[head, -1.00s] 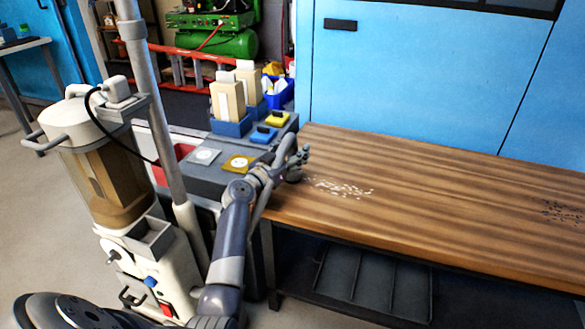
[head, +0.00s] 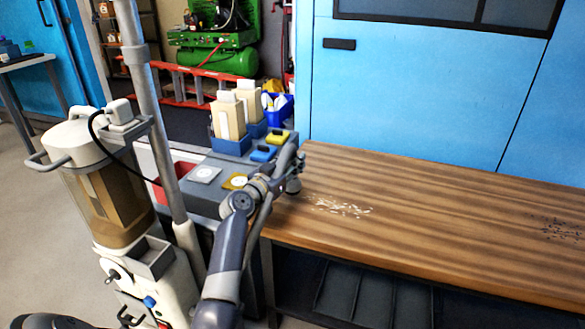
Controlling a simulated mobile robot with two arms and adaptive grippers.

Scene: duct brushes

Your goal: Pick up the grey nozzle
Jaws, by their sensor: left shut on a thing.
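The grey nozzle (head: 293,187) is a small, dark grey piece at the left end of the wooden bench, near its back left corner. My left gripper (head: 291,172) reaches over the grey side unit to it from the left. Its fingers are shut on the nozzle, which shows just below the fingertips and is partly hidden by them. Whether the nozzle is clear of the bench top is hard to tell. My right gripper is not in view.
White bits (head: 340,207) and dark bits (head: 562,228) lie scattered on the wooden bench (head: 420,215). Blue and yellow blocks (head: 263,153), square pads (head: 204,174) and blue bins (head: 230,146) stand on the side unit. A vacuum machine (head: 110,200) stands at left.

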